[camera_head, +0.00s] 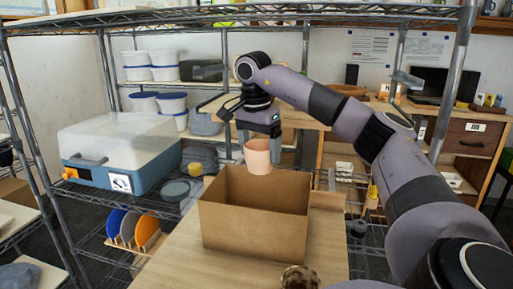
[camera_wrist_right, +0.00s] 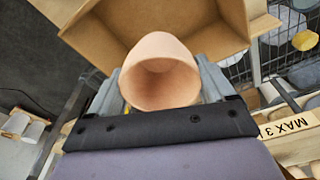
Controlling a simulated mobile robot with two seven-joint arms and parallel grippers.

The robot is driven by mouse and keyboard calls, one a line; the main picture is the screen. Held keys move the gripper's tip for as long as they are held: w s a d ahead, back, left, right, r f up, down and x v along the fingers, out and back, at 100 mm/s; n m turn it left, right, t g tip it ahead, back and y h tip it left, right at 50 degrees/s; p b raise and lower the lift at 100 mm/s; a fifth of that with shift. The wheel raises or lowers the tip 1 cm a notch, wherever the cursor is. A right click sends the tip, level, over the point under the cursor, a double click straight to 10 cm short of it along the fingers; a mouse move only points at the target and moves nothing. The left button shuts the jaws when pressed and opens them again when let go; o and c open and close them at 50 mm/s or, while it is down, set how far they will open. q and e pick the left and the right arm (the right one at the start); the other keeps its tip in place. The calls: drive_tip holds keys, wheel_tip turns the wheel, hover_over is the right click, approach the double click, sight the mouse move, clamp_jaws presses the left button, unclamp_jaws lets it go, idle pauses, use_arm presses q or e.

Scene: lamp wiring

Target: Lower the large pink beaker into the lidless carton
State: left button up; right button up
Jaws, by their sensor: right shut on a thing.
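The pink beaker (camera_head: 257,157) is held upright by my right gripper (camera_head: 262,140), above the back part of the open carton. In the right wrist view the beaker (camera_wrist_right: 158,72) sits between the two fingers of the right gripper (camera_wrist_right: 160,90), its mouth toward the camera. The lidless brown carton (camera_head: 240,225) stands on the wooden table, its top open. In the wrist view the carton (camera_wrist_right: 215,28) lies beyond the beaker. The beaker's lower edge shows near the height of the carton's back rim. My left gripper is not in view.
A wooden table (camera_head: 185,262) carries the carton. A round patterned object (camera_head: 299,277) is at its front edge. A rack with coloured discs (camera_head: 131,228) is at the left, near a large white and blue case (camera_head: 118,150). Metal shelving stands behind and around the carton.

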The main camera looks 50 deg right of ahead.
idle(0.6)
wheel_tip(320, 180, down, 14)
drive_tip(key=b, duration=0.7)
drive_tip(key=shift+f, duration=0.15)
idle(1.5)
drive_tip(key=shift+f+b, duration=1.15)
drive_tip(key=shift+f, duration=1.35)
idle(1.4)
drive_tip(key=o, duration=1)
drive_tip(key=shift+r, duration=0.1)
